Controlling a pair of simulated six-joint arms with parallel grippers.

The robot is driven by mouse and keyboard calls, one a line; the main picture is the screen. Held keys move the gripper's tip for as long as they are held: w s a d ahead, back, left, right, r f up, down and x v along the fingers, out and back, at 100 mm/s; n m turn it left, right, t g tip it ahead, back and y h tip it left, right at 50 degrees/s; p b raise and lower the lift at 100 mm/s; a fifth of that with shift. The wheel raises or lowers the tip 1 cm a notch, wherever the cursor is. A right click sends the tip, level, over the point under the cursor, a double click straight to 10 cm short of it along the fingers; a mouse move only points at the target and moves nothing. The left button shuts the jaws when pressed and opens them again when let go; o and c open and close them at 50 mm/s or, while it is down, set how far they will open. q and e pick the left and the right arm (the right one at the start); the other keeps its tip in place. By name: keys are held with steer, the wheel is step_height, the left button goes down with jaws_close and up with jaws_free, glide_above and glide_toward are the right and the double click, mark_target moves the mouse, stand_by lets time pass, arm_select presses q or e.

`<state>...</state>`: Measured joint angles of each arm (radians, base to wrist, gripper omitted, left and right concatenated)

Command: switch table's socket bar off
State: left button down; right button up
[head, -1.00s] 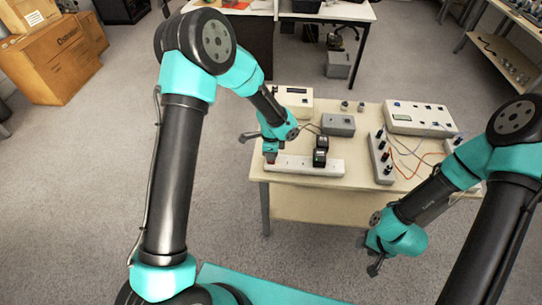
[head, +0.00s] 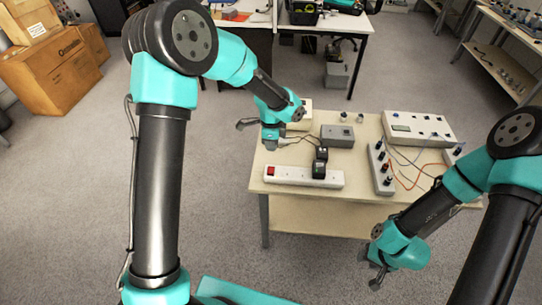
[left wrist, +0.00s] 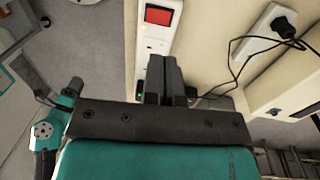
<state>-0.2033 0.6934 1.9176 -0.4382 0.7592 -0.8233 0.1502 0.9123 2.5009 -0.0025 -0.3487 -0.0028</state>
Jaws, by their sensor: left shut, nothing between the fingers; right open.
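The white socket bar (head: 295,177) lies along the front left of the table, with a red switch (head: 270,171) at its left end. The bar (left wrist: 150,50) and switch (left wrist: 159,15) also show in the left wrist view. I cannot tell the switch's rocker position. My left gripper (head: 270,145) is shut and empty, behind and above the bar's left end, apart from the switch; its dark fingers (left wrist: 165,78) show in the wrist view. My right gripper (head: 376,276) is open and empty, low in front of the table.
Black adapters (head: 320,163) stand plugged into the bar, with cables running back. A grey box (head: 337,136), a knobbed panel (head: 381,168) and a white instrument (head: 418,127) occupy the table (head: 350,205). Bare tabletop shows along the front edge.

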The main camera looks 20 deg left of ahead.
mark_target(270, 172)
arm_select(q)
steer(key=r, duration=0.4)
steer(key=shift+w, duration=0.2)
steer(key=shift+s+r, duration=0.1)
steer(key=shift+s, duration=0.4)
steer(key=f, duration=0.4)
steer(key=s+f, duration=0.1)
steer(key=f, duration=0.9)
steer(key=shift+s+d, duration=0.2)
steer(key=shift+s, duration=0.15)
